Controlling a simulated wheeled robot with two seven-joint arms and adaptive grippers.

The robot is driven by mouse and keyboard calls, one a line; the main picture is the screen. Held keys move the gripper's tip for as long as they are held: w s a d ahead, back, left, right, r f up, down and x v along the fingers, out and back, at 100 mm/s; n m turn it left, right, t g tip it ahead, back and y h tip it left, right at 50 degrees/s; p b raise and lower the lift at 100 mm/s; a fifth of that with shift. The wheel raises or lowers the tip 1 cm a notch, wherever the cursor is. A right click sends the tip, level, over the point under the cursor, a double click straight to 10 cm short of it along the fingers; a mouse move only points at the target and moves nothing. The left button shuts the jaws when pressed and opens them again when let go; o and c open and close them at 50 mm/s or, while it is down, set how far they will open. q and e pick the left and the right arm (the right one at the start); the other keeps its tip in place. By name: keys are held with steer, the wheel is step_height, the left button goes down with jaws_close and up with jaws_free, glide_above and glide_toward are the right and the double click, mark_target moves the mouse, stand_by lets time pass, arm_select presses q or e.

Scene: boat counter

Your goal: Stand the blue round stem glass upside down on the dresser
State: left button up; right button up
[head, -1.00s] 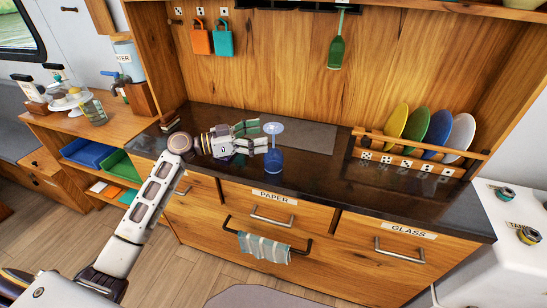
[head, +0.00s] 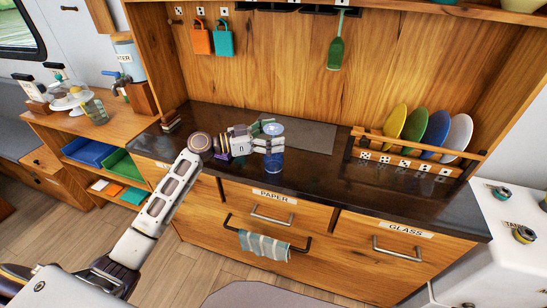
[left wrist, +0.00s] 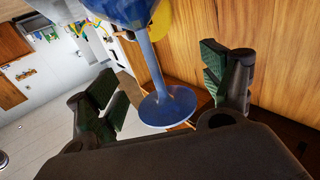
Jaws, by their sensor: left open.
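The blue round stem glass (head: 274,161) stands upside down on the dark top of the dresser (head: 324,187), bowl down and foot up. My left gripper (head: 270,139) is open at the height of its stem, with its fingers beside the glass. In the left wrist view, the stem (left wrist: 152,62) and round foot (left wrist: 168,106) show between the two open fingers, one on each side. The bowl is partly cut off at the top edge there. I cannot tell whether any finger touches the glass. My right gripper is not in view.
A wooden rack with yellow, green, blue and white plates (head: 437,130) stands on the right of the dresser. A dark grey mat (head: 312,134) lies behind the glass. The top is clear right of the glass.

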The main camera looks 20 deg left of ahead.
arm_select(q)
steer(key=shift+c, duration=0.3)
steer(key=c, duration=1.6)
steer(key=shift+r, duration=0.15)
steer(key=shift+r+b, duration=0.4)
steer(key=shift+r, duration=4.5)
